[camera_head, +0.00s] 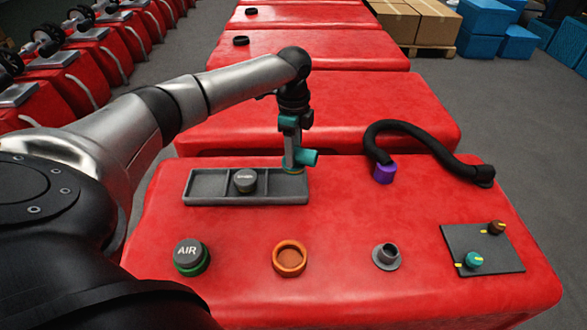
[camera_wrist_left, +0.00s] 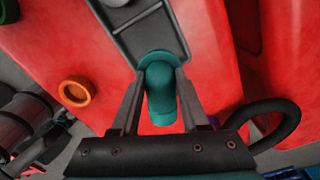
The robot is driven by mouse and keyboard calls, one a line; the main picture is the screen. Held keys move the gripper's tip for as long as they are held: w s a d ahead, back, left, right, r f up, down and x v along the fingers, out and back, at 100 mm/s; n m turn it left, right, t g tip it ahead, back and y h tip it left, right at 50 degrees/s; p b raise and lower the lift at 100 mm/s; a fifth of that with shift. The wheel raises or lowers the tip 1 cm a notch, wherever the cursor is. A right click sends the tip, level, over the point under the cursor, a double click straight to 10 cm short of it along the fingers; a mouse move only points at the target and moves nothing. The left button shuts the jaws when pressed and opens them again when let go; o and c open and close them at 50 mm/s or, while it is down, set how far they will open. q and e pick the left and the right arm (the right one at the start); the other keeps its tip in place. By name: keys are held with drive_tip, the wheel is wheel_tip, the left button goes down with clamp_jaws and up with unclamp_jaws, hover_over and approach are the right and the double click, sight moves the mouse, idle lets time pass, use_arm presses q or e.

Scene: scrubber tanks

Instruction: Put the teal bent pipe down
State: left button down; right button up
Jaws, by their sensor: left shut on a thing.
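The teal bent pipe (camera_head: 306,158) is upright at the right end of the grey tray (camera_head: 215,200), its side opening pointing right. My left gripper (camera_head: 291,148) is shut on the pipe from above. In the left wrist view the pipe (camera_wrist_left: 161,98) sits between the two fingers, with its round flange over the end of the tray (camera_wrist_left: 166,20). I cannot tell whether the flange touches the tray floor. A grey lettered cap (camera_head: 244,180) lies in the tray's middle compartment; the left compartment is empty. My right gripper is not in view.
On the red tank top (camera_head: 330,240) stand a green-based AIR cap (camera_head: 190,255), an orange ring (camera_head: 289,258) and a grey flanged port (camera_head: 386,257). A black hose (camera_head: 420,135) with a purple end (camera_head: 384,173) lies right; a dark knob panel (camera_head: 484,250) is at front right.

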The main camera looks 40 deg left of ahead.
sight(293, 170)
use_arm(q)
wheel_tip(293, 170, down, 5)
drive_tip(key=shift+b, duration=0.75)
drive_tip(key=shift+f, duration=0.5)
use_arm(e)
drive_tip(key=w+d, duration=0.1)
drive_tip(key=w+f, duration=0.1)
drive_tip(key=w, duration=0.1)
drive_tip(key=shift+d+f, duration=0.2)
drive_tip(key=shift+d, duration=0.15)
use_arm(q)
drive_tip(key=shift+f, duration=0.1)
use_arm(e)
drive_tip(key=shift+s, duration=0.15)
use_arm(q)
drive_tip(key=shift+c, duration=2)
unclamp_jaws()
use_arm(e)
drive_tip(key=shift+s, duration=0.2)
